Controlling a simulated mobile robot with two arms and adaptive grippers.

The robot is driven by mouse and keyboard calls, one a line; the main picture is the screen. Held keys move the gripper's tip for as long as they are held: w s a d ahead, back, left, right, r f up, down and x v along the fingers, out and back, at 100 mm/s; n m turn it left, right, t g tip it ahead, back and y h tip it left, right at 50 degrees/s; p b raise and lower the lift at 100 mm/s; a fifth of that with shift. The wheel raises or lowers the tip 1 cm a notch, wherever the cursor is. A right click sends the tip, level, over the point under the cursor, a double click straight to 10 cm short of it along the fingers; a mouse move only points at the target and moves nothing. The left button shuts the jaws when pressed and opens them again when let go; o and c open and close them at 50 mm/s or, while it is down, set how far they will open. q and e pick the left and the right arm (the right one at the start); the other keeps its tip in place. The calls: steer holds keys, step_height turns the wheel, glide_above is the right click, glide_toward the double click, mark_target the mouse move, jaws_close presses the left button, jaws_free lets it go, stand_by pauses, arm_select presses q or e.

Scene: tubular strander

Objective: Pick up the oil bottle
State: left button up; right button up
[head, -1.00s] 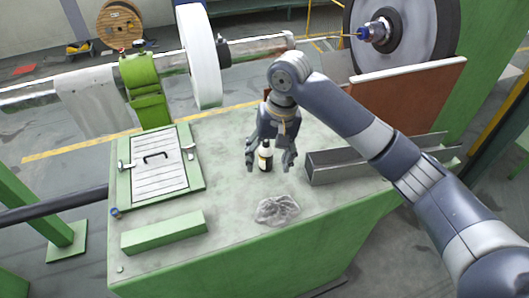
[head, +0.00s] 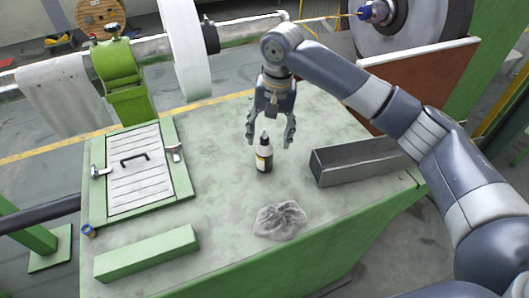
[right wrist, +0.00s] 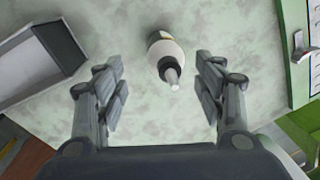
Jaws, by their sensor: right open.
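The oil bottle (head: 264,155) stands upright on the green table. It has a dark body, a pale label and a pale nozzle tip. My right gripper (head: 269,143) is open, with its fingers pointing down behind and above the bottle in the head view. In the right wrist view the bottle (right wrist: 166,53) lies ahead, between the lines of the two open fingers (right wrist: 161,95), with nothing held. The bottle's nozzle points toward the gripper there. My left gripper is not in view.
A grey metal channel (head: 360,162) lies right of the bottle. A hatch with a black handle (head: 138,184) and a green block (head: 147,254) are at left. The table between is clear.

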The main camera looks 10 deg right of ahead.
mark_target(265, 148)
steer(key=f+p, duration=0.1)
steer(key=f, duration=0.1)
steer(key=a+f+p, duration=0.1)
steer(key=f, duration=0.1)
steer(key=shift+s+f, duration=0.1)
steer(key=shift+s, duration=0.1)
steer(key=shift+f, duration=0.3)
steer(key=shift+w+f, duration=0.1)
steer(key=shift+c, duration=0.8)
steer(key=shift+a, duration=0.1)
steer(key=c, duration=0.9)
steer(key=shift+c, duration=1.3)
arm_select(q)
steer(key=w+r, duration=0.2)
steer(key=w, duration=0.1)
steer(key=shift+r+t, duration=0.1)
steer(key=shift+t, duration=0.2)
